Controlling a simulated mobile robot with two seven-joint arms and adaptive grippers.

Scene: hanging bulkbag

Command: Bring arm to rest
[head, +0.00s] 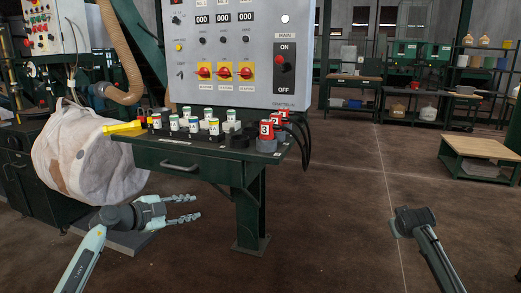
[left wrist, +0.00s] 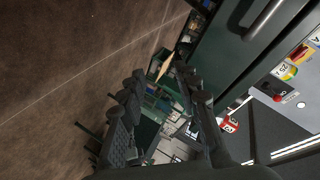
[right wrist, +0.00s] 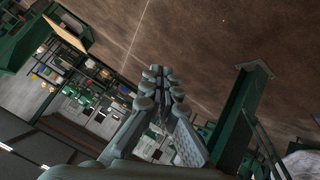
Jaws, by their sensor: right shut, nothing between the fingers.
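My left gripper (head: 187,207) is in the head view, below and in front of the green workbench (head: 192,161), at its left half. Its two fingers are parted with nothing between them. They also show apart in the left wrist view (left wrist: 158,82). My right arm comes in at the lower right of the head view over bare floor. The fingers of my right gripper (right wrist: 161,75) show in the right wrist view, close together and empty.
On the bench stand several small labelled bottles (head: 194,124), red-capped items (head: 267,130) and a yellow object (head: 122,127). A grey control panel (head: 244,50) rises behind. A white bulk bag (head: 85,155) hangs at left. A low wooden table (head: 483,148) stands right. The middle floor is clear.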

